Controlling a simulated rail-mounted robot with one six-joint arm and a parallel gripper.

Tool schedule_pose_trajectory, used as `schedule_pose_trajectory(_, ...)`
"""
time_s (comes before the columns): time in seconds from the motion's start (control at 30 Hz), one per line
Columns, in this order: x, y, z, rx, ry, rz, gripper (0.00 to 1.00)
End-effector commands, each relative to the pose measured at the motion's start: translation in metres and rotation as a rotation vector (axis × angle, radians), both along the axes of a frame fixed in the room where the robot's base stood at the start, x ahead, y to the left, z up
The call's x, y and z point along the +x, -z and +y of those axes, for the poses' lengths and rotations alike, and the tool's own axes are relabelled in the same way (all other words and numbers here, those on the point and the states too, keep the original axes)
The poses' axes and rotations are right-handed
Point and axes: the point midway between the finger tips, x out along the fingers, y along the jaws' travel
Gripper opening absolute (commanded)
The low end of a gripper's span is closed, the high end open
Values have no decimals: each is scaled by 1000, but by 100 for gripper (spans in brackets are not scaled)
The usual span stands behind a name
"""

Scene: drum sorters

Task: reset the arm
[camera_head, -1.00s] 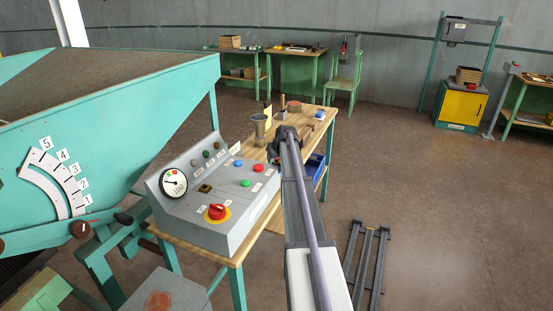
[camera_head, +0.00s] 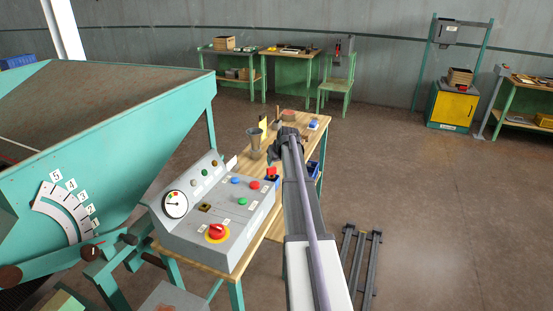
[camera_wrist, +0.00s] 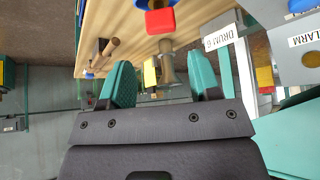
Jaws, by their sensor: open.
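My gripper (camera_wrist: 165,88) shows in the wrist view with two teal fingers spread apart and nothing between them. In the head view my arm runs up from the bottom centre, and the gripper end (camera_head: 285,145) is dark, over or in front of the wooden bench (camera_head: 311,129); its fingertips are hard to make out there. The grey control panel (camera_head: 190,235) stands to its left, with a gauge, coloured buttons and a red knob (camera_head: 216,231). A small red piece (camera_head: 270,172) shows at the panel's right edge, close to my arm.
A blue bin (camera_head: 313,168) is below. The teal drum machine (camera_head: 120,150) fills the left. Dark rails (camera_head: 361,260) lie on the floor.

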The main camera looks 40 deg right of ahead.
Motion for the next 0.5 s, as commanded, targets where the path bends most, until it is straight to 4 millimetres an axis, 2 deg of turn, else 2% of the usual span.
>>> schedule_pose_trajectory(0.23, -1, 1, 1, 15, 16, 3, 57)
schedule_pose_trajectory(0.27, -5, 3, 3, 38, 34, 21, 57)
schedule_pose_trajectory(0.33, -32, 9, 21, 91, 75, 81, 57)
schedule_pose_trajectory(0.37, -48, 12, 33, 110, 93, 111, 57)
schedule_pose_trajectory(0.4, -67, 15, 60, 138, 104, 154, 57)
schedule_pose_trajectory(0.47, -93, 19, 110, 168, 104, 223, 57)
schedule_pose_trajectory(0.5, -110, 22, 147, 181, 96, 271, 57)
